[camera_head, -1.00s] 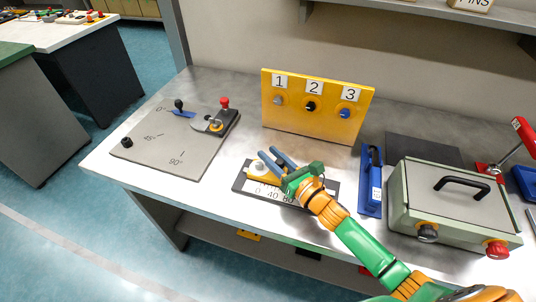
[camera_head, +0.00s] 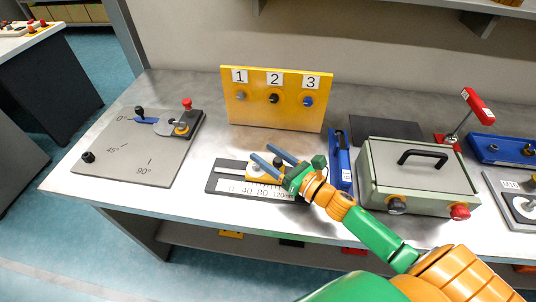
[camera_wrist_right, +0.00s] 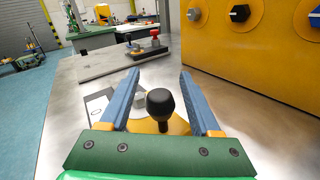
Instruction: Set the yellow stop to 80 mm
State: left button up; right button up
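The yellow stop (camera_head: 254,177) sits on the slide scale (camera_head: 226,186), which is printed 0, 40, 80 and 120 mm. The stop's yellow body is behind the 80 area of the scale, but its exact reading cannot be made out. In the right wrist view the stop (camera_wrist_right: 180,126) carries an upright black knob (camera_wrist_right: 160,103). My right gripper (camera_head: 261,152) is over the stop, with its two blue fingers apart. In the wrist view the fingers (camera_wrist_right: 159,76) are on either side of the knob, with visible gaps. My left gripper is out of view.
A yellow panel (camera_head: 300,117) with three numbered knobs stands behind the scale. A grey angle plate (camera_head: 120,165) lies to the left. A blue handled block (camera_head: 340,170) and a green-grey box (camera_head: 415,190) stand to the right. Bare table lies left of the scale.

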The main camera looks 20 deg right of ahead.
jog(key=shift+s+d+f, duration=0.1)
jog(key=shift+s+d, duration=0.05)
jog(key=shift+s, duration=0.2)
jog(key=b+v, duration=0.1)
jog(key=v, duration=0.5)
jog(key=shift+s, duration=0.15)
